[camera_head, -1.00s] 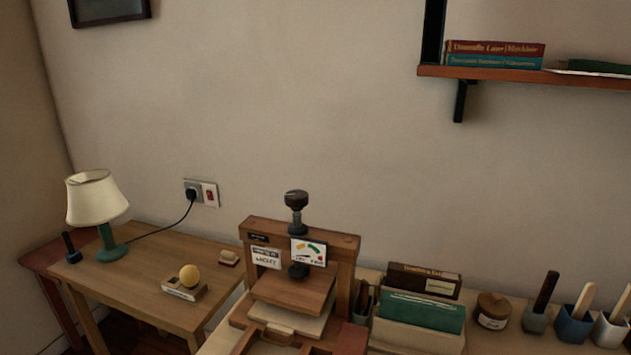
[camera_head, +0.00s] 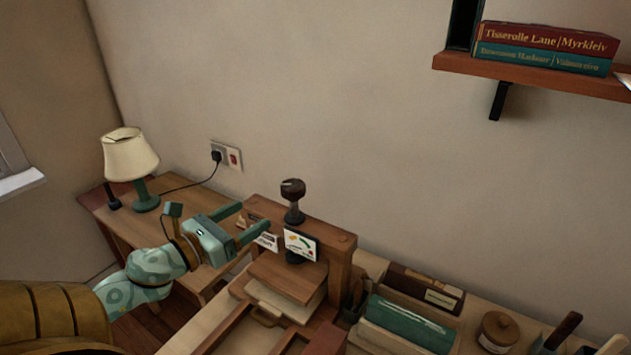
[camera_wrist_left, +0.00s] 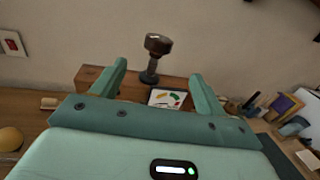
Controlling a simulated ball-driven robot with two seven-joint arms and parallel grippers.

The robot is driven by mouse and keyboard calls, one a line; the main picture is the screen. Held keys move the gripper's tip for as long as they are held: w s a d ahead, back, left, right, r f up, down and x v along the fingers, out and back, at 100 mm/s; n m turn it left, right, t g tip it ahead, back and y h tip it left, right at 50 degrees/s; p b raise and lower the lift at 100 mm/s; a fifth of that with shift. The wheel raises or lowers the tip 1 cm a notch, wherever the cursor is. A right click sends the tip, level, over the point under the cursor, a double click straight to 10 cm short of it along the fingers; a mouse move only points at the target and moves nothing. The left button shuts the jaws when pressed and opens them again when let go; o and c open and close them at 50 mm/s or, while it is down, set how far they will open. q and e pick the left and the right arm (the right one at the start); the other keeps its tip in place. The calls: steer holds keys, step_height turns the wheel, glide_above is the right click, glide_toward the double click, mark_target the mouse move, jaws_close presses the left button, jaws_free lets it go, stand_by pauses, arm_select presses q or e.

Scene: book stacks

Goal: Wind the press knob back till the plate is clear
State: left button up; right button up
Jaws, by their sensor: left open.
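The book press (camera_head: 343,250) is a wooden frame with a dark knob (camera_head: 292,188) on a screw at its top. The knob also shows in the left wrist view (camera_wrist_left: 158,44), beyond and between the fingers. A gauge card (camera_head: 300,245) with coloured marks hangs on the front of the crossbeam. The wooden plate (camera_head: 288,277) is below the beam, above a pale block or stack (camera_head: 284,301); I cannot tell whether they touch. My left gripper (camera_head: 249,221) is open and empty, left of the knob and apart from it. My right gripper is not in view.
A lamp (camera_head: 131,155) stands on the side table at left, its cord running to a wall socket (camera_head: 226,155). Right of the press are a box of books (camera_head: 408,322) and a lidded jar (camera_head: 497,331). A shelf (camera_head: 540,73) juts from the wall, upper right.

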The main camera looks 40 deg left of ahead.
mark_target(299, 185)
arm_select(q)
steer(key=shift+m, duration=0.3)
steer(key=w, duration=0.5)
steer(key=w+b, duration=0.1)
steer(key=w, duration=0.9)
steer(key=shift+w+d, duration=0.4)
steer(key=c, duration=1)
